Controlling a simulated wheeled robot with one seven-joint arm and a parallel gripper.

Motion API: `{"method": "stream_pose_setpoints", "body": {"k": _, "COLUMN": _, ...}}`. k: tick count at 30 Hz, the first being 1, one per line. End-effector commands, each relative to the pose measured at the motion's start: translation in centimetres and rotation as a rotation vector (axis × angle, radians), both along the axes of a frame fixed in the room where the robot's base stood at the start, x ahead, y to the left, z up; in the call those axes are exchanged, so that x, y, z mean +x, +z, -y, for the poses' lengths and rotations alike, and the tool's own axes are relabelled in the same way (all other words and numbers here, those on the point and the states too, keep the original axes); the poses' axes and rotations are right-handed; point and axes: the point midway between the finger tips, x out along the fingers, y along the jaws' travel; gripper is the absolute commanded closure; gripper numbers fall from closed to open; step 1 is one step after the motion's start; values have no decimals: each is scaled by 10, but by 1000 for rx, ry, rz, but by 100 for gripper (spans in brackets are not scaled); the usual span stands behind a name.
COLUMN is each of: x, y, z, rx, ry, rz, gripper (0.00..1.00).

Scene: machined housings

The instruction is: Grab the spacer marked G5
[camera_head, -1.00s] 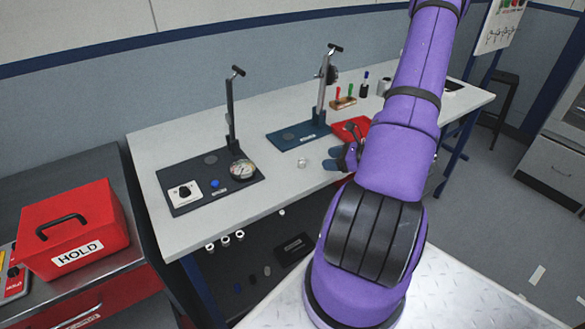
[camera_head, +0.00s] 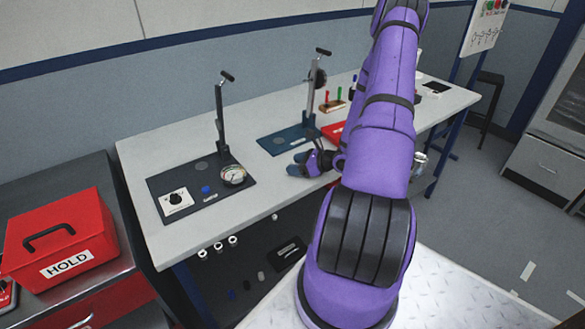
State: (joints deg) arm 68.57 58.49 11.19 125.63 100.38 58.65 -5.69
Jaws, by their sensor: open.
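No marking G5 can be read in this view. The small pale ring-shaped piece seen earlier on the bench top is now hidden at my gripper, so I cannot tell whether it lies between the fingers. My gripper (camera_head: 297,163) is open, low over the bench near its front edge, with its dark fingertips pointing left. Several small white cylindrical pieces, such as this one (camera_head: 218,246), sit in a row below the bench's front edge; their markings are too small to read.
On the bench (camera_head: 262,185), a dark fixture plate (camera_head: 180,185) with a dial gauge (camera_head: 232,175) lies left of my gripper. A blue fixture plate (camera_head: 283,140) with an upright post stands just behind it. A red tray (camera_head: 333,130) is behind my arm. A red HOLD box (camera_head: 60,235) stands far left.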

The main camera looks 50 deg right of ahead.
Motion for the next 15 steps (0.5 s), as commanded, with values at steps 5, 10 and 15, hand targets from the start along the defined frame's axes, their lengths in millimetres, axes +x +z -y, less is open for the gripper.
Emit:
{"method": "stream_pose_setpoints", "body": {"k": 5, "x": 8, "y": -4, "z": -3, "rx": 0, "ry": 0, "rz": 0, "gripper": 39}}
{"method": "stream_pose_setpoints", "body": {"k": 10, "x": 8, "y": -4, "z": -3, "rx": 0, "ry": 0, "rz": 0, "gripper": 48}}
{"method": "stream_pose_setpoints", "body": {"k": 15, "x": 8, "y": -3, "z": -3, "rx": 0, "ry": 0, "rz": 0, "gripper": 87}}
